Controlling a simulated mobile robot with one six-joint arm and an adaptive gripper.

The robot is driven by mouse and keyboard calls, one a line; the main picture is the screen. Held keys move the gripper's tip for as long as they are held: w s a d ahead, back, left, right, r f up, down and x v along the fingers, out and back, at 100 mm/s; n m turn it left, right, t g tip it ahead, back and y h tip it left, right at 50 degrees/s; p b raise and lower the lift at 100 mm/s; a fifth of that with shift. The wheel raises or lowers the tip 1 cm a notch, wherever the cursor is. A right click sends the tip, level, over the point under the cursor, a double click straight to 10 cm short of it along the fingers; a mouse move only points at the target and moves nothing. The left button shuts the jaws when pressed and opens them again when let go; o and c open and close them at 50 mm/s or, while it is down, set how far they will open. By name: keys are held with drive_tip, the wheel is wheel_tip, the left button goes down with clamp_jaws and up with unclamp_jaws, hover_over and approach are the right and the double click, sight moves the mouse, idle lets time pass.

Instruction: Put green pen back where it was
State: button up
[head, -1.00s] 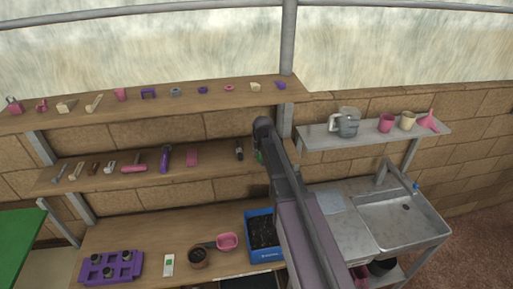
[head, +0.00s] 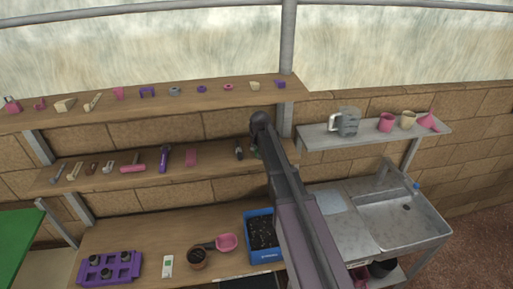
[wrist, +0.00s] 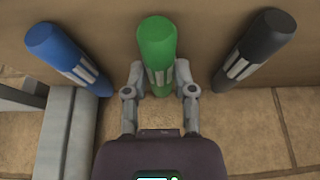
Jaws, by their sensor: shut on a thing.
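The green pen (wrist: 157,42) is between the two fingers of my gripper (wrist: 160,70), which is shut on it. In the wrist view a blue pen (wrist: 58,45) is to its left and a black pen (wrist: 265,38) to its right, both apart from it. In the head view my gripper is at the right end of the middle shelf (head: 215,162), mostly hidden by my own arm. The black pen (head: 239,153) shows just left of it. I cannot tell whether the green pen touches the shelf.
Several tools, including a purple one (head: 164,158) and a pink block (head: 191,157), stand along the middle shelf to the left. The upper shelf (head: 215,98) is above. A grey post (head: 288,50) and a metal wall shelf (head: 325,138) are close on the right.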

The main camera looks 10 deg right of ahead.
drive_tip(key=shift+f, duration=0.15)
drive_tip(key=o, duration=0.9)
drive_tip(key=shift+o, duration=0.2)
drive_tip(key=shift+p+v, duration=1)
drive_tip(key=shift+v, duration=0.2)
drive_tip(key=s, duration=1.2)
drive_tip(key=shift+s, duration=0.15)
drive_tip(key=s+f+g, duration=0.1)
drive_tip(key=s+g, duration=0.3)
drive_tip(key=s, duration=1.4)
drive_tip(key=shift+d, duration=0.15)
